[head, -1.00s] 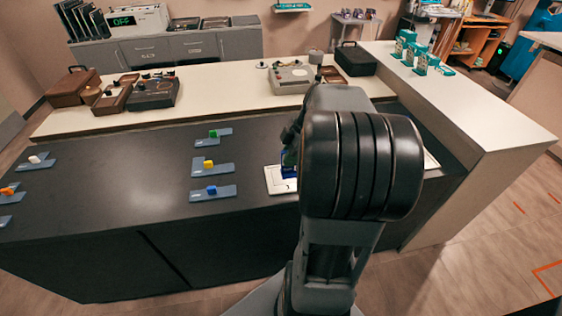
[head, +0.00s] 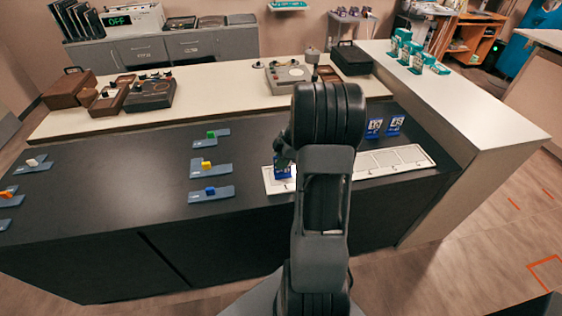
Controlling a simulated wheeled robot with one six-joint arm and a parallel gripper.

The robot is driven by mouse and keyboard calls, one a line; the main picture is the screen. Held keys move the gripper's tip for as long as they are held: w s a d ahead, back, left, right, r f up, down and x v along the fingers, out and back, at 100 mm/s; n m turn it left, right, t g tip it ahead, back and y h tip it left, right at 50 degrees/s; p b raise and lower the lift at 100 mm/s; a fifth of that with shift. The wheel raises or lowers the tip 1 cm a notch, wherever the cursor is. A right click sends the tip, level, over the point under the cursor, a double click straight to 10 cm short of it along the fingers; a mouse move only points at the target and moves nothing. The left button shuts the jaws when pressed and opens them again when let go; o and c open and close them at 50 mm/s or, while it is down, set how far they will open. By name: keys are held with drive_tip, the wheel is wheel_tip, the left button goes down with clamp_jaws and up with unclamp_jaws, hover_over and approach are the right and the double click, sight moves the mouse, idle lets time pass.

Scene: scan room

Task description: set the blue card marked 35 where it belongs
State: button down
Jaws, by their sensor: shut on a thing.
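A blue card (head: 283,173) stands at the left end of a long white strip (head: 363,166) with marked-off places, on the dark counter. Its number is too small to read, and my arm partly covers the strip. My gripper (head: 284,158) is at the top of this card, shut on it. I cannot tell whether the card's foot touches the strip. Two more blue cards with white number panels, a left one (head: 374,128) and a right one (head: 395,124), stand upright behind the strip. The strip's places to the right of my arm look empty.
Slate plates with a green block (head: 211,134), a yellow block (head: 206,165) and a blue block (head: 210,190) lie left of the strip. A pale raised ledge (head: 215,90) with cases and devices runs behind. Dark counter between is clear.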

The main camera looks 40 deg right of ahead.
drive_tip(key=shift+f, duration=0.3)
drive_tip(key=shift+f, duration=0.15)
drive_tip(key=c, duration=1.2)
unclamp_jaws()
drive_tip(key=shift+o, duration=0.2)
drive_tip(key=v, duration=1.1)
drive_tip(key=s+a+r+m+h, duration=0.25)
drive_tip(key=a+m, duration=0.25)
drive_tip(key=a, duration=0.7)
drive_tip(key=s+a+f+m+t+h, duration=0.1)
drive_tip(key=s+a+m, duration=0.6)
drive_tip(key=a, duration=0.5)
drive_tip(key=shift+s+a+m, duration=0.3)
drive_tip(key=shift+s+m, duration=0.1)
drive_tip(key=shift+s, duration=0.05)
